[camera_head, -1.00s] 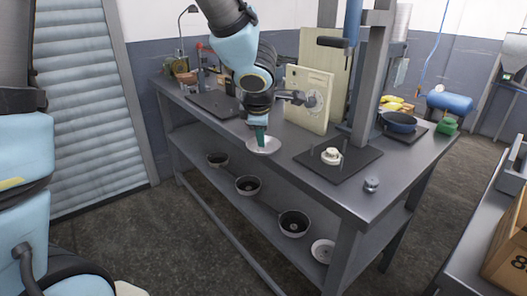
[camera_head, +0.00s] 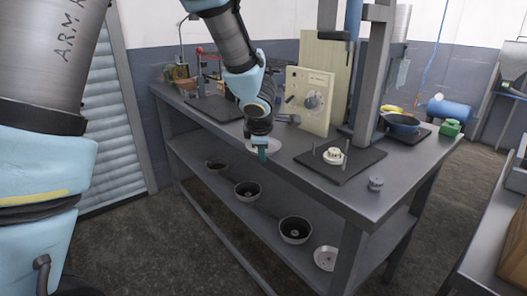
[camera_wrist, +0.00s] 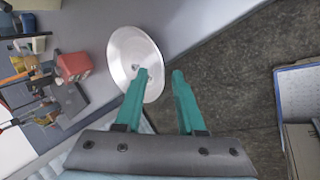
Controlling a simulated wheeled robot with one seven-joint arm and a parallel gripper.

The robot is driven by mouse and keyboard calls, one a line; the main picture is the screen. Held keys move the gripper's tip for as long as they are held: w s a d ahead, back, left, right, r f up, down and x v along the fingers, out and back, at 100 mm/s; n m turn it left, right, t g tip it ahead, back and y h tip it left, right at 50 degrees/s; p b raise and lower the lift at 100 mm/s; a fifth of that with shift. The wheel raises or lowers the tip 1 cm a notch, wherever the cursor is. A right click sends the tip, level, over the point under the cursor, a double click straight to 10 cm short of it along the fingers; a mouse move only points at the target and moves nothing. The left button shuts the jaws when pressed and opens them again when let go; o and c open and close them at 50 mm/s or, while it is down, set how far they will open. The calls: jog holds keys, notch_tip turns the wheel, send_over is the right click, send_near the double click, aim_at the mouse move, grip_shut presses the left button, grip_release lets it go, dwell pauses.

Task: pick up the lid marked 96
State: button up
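A round silver disc, which looks like a lid (camera_head: 274,147), sits at the front edge of the workbench. In the wrist view the lid (camera_wrist: 122,54) shows as a shiny disc with a small dark spot in the middle; no number is readable. My gripper (camera_head: 262,155) hangs at the lid's front edge and hides part of it. In the wrist view my gripper (camera_wrist: 160,74) is open, its two green fingers apart. The left finger overlaps the lid, and the lid's rim reaches into the gap. I cannot tell whether they touch.
The lower shelf holds several dark pans, one of them here (camera_head: 295,229), and a pale round disc (camera_head: 326,258). On the bench, a dark mat (camera_head: 335,170) with a pale round part (camera_head: 332,155), a board (camera_head: 312,92) and a small metal knob (camera_head: 376,183) stand nearby.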

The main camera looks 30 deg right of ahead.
jog(key=shift+c, duration=0.2)
grip_shut()
dwell(1.1)
